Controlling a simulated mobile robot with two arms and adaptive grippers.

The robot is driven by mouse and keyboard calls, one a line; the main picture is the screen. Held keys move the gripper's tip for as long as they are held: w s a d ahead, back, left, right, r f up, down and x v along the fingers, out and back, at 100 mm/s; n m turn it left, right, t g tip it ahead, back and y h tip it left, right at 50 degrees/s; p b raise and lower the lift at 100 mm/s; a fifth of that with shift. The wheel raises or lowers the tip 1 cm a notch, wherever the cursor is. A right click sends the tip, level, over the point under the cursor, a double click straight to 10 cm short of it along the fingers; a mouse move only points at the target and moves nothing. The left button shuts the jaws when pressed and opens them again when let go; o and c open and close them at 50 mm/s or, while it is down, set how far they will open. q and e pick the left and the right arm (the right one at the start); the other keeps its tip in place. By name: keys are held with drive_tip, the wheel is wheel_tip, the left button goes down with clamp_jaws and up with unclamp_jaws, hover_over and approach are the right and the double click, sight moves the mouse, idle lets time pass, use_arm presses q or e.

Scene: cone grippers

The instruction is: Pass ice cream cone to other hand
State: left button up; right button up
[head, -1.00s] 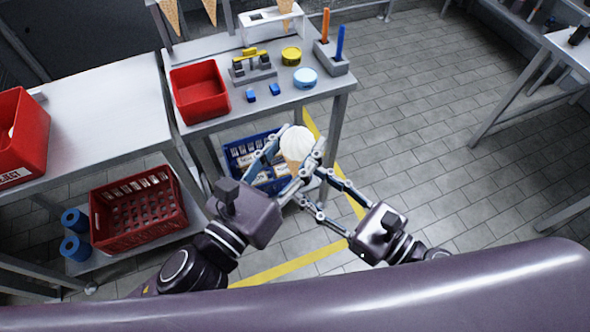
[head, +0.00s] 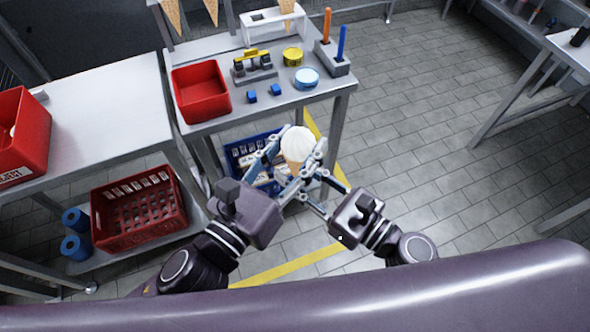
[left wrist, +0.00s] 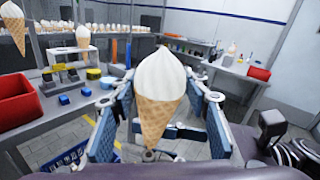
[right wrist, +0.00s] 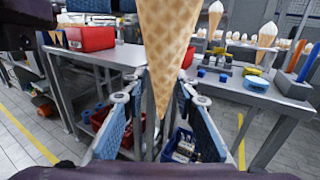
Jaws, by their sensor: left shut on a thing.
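The ice cream cone (head: 298,145), white swirl on a waffle cone, is upright in front of the worktable. My left gripper (head: 287,158) is shut on it, one finger on each side. In the left wrist view the cone (left wrist: 158,95) stands between the blue finger pads of the left gripper (left wrist: 160,105). My right gripper (head: 305,172) is open and close to the cone from the lower right. In the right wrist view the waffle cone (right wrist: 166,45) points down between the spread fingers of the right gripper (right wrist: 160,98); contact is not clear.
The worktable (head: 225,122) holds a red bin (head: 200,92), a scale (head: 252,68) and a cone rack (head: 262,20). A blue crate (head: 238,148) sits under it. A red crate (head: 138,210) is on the lower shelf at left. Floor at right is clear.

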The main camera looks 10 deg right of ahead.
drive_tip(key=c, duration=0.5)
use_arm(q)
drive_tip(key=o, duration=0.9)
use_arm(e)
drive_tip(key=shift+o, duration=0.2)
use_arm(q)
drive_tip(key=shift+o, duration=0.2)
